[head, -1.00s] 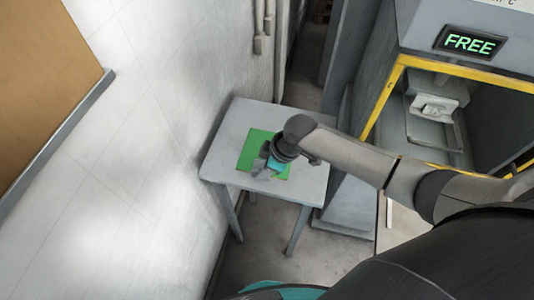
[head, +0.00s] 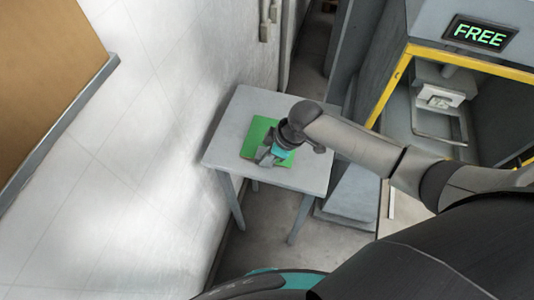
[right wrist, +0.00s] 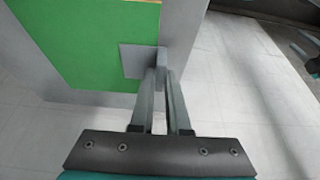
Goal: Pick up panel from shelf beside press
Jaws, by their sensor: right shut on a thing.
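The green square panel (head: 258,132) is over the top of a small grey table (head: 225,140), the shelf by the wall. It also shows large in the right wrist view (right wrist: 85,40), with a grey square piece and upright tab (right wrist: 135,62) at its edge. My right gripper (head: 265,157) is at the panel's near side. In the right wrist view its fingers (right wrist: 161,78) are shut on that tab. I cannot tell whether the panel touches the table. The press (head: 450,60) with a lit FREE sign stands to the right. My left gripper is not in view.
A white wall (head: 150,130) runs close along the table's left side, with a brown board (head: 45,70) on it. A yellow frame (head: 395,85) edges the press opening. A grey cabinet (head: 350,60) stands behind. Bare floor (head: 265,215) shows below the table.

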